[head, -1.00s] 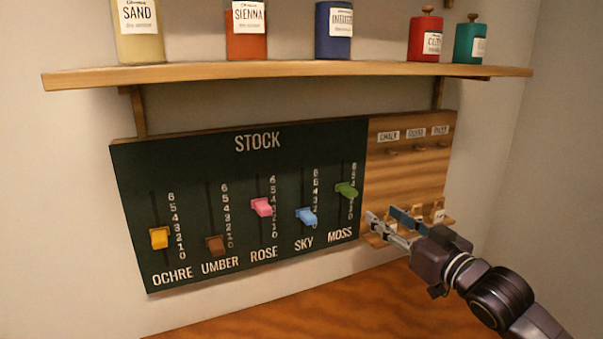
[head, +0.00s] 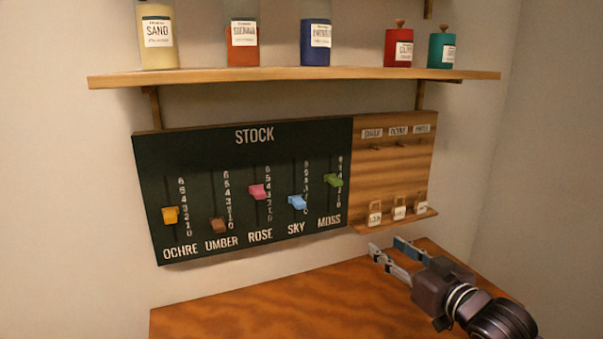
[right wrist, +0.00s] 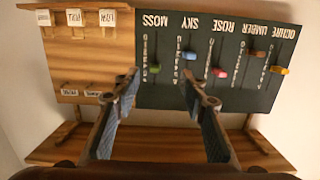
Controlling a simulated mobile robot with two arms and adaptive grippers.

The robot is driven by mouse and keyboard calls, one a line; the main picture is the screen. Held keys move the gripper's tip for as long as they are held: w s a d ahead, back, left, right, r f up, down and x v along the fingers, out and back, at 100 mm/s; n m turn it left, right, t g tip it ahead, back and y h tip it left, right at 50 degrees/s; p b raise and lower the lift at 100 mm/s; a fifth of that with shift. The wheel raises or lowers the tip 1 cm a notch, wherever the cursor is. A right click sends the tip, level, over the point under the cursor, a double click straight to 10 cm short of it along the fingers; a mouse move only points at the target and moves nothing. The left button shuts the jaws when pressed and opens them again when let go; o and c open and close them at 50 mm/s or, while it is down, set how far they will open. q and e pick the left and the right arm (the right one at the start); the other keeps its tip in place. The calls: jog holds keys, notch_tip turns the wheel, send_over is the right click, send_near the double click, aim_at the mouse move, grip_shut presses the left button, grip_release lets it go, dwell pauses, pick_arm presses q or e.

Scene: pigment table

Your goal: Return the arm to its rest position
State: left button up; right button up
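My right gripper (head: 390,257) is open and empty in the head view, in front of and below the small ledge at the right of the board. It also shows in the right wrist view (right wrist: 163,88), its two fingers spread wide with nothing between them. The stock board (head: 255,150) hangs on the wall with sliders for ochre (head: 170,215), umber (head: 217,225), rose (head: 257,192), sky (head: 297,202) and moss (head: 333,180). The gripper touches none of them. My left gripper is in neither view.
A wooden panel (head: 390,170) beside the board has labelled pegs, and its ledge (head: 400,221) bears several white tags. A shelf (head: 290,74) above carries several pigment jars. The wooden table (head: 260,310) below is clear where it shows.

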jog(key=s+a+f+m+g+h, duration=0.1)
jog(key=s+f+g+h, duration=0.15)
jog(key=s+f, duration=0.7)
jog(key=s+a+f+g+h, duration=0.1)
jog(key=s+f+g, duration=0.35)
jog(key=f, duration=0.85)
jog(key=s+d+f+g+h, duration=0.15)
jog(key=s+f, duration=0.25)
jog(key=s, duration=0.4)
jog(key=s+d+f+m+g, duration=0.1)
jog(key=s+f+g, duration=0.15)
jog(key=s, duration=0.55)
jog(key=s+d+f+g+h, duration=0.1)
jog(key=s+f, duration=0.4)
jog(key=s, duration=0.4)
notch_tip(320, 180, down, 26)
jog(key=s+g, duration=0.1)
jog(key=s+d+f+g, duration=0.1)
jog(key=s+d+f, duration=0.2)
jog(key=s+f, duration=1.2)
jog(key=shift+s+f+g, duration=0.3)
jog(key=shift+s+f, duration=0.1)
jog(key=shift+s, duration=0.8)
